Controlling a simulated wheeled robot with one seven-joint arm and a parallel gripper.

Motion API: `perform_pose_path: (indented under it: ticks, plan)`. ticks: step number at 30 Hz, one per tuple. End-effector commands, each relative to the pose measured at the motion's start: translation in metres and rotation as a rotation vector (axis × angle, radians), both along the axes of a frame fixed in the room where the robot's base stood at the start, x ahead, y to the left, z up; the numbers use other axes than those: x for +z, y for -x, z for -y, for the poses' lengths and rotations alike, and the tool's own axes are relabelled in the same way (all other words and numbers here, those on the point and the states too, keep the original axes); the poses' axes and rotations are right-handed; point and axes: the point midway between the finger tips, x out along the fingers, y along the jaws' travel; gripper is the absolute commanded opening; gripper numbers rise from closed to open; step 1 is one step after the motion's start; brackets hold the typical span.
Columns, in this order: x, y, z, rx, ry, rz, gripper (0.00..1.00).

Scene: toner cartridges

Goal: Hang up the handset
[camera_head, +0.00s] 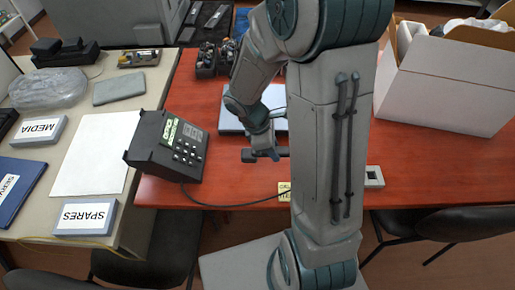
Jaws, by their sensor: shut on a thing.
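The desk phone (184,146), dark with a keypad and a green-and-white label, sits tilted in the picture at the red desk's left edge. A dark handset (249,156) lies crosswise in my gripper (270,154), to the right of the phone and apart from it. My gripper is shut on the handset, whose middle is partly hidden by the fingers. A thin dark cord (225,206) runs from the phone's lower edge to the right, until my arm hides it. I cannot tell how high the handset is above the desk.
A grey flat item (232,122) lies behind my gripper. A large white box (450,90) stands at right. A yellow note (285,188) and small grey device (374,177) lie near the front edge. The left table holds MEDIA and SPARES boxes (86,217).

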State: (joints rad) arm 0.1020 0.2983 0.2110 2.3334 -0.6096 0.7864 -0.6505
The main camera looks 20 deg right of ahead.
Motion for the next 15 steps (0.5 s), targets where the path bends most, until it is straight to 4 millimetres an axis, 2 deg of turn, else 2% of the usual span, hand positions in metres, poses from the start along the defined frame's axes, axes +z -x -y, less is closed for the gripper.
perform_pose_path:
  ticks: [6, 15]
  plan:
    - [0.021, 0.024, 0.023, -0.001, 0.001, 0.002, 0.00]
    - [0.030, 0.036, 0.034, 0.000, 0.000, 0.000, 0.00]
